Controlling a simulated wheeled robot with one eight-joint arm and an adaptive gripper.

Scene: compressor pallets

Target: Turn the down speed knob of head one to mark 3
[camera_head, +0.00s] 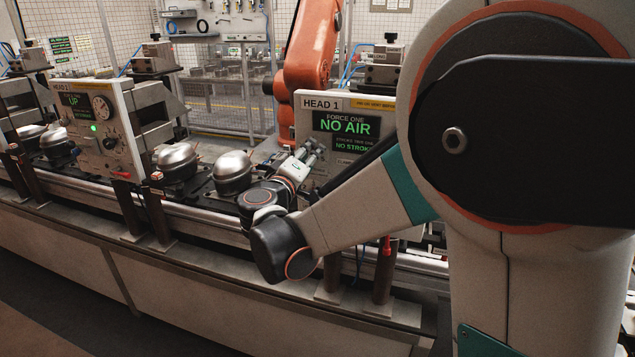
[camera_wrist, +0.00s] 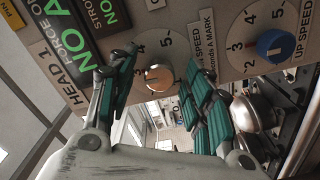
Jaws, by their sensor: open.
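The head one panel (camera_head: 312,104) faces me in the head view, with a green "NO AIR" display. In the wrist view the down speed knob (camera_wrist: 158,77) is a round copper-orange knob on a pale dial, with marks 4 and 5 readable. The left finger covers part of the dial. I cannot tell clearly where the knob points. My gripper (camera_wrist: 160,58) is open, with its teal-padded fingers on either side of the knob; contact is not clear. In the head view my gripper (camera_head: 313,150) is at the panel's lower left, and my arm hides the panel's right part.
A blue up speed knob (camera_wrist: 270,43) sits on the same panel, right of my right finger. Metal compressor domes (camera_head: 232,172) stand on the conveyor left of my gripper. Another panel (camera_head: 105,125) stands farther left. An orange robot arm (camera_head: 311,50) rises behind the panel.

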